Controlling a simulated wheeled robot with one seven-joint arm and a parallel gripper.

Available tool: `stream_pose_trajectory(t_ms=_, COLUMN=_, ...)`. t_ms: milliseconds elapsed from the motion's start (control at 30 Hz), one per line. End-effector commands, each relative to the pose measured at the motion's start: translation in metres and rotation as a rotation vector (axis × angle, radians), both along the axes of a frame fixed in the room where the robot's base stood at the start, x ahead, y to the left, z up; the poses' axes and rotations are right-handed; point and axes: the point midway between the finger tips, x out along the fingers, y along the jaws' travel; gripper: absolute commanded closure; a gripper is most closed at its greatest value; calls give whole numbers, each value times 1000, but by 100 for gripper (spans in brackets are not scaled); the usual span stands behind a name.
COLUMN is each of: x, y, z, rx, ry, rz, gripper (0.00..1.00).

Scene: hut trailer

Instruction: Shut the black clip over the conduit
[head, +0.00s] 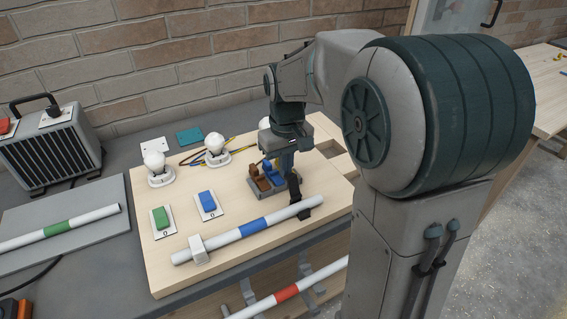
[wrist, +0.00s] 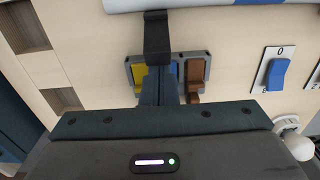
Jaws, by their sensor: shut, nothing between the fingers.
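The white conduit with a blue band (head: 252,227) lies across the wooden board, and its edge shows at the top of the wrist view (wrist: 200,4). The black clip (head: 304,212) is near the conduit's right end. Its dark arm stands up from the conduit on the gripper side and appears open; in the wrist view the clip (wrist: 157,36) reaches from the conduit toward my fingers. My gripper (head: 287,168) is shut and empty, pointing down just behind the clip. Its fingertips (wrist: 158,75) are close to the arm's end; I cannot tell whether they touch.
A grey block with brown (head: 258,180), blue and yellow levers sits beneath and beside my fingers. A light grey clip (head: 198,249) holds the conduit's left end. Green (head: 160,218) and blue (head: 207,202) switches and white bulbs (head: 156,165) stand left. Board recesses (head: 330,148) lie behind.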

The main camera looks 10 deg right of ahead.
Motion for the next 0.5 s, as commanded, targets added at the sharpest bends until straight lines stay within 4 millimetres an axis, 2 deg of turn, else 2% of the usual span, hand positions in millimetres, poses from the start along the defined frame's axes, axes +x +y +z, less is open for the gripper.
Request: stream_pose_trajectory(t_ms=500, x=-27, y=-7, z=-2, rx=-1, ry=7, rz=-1, gripper=100)
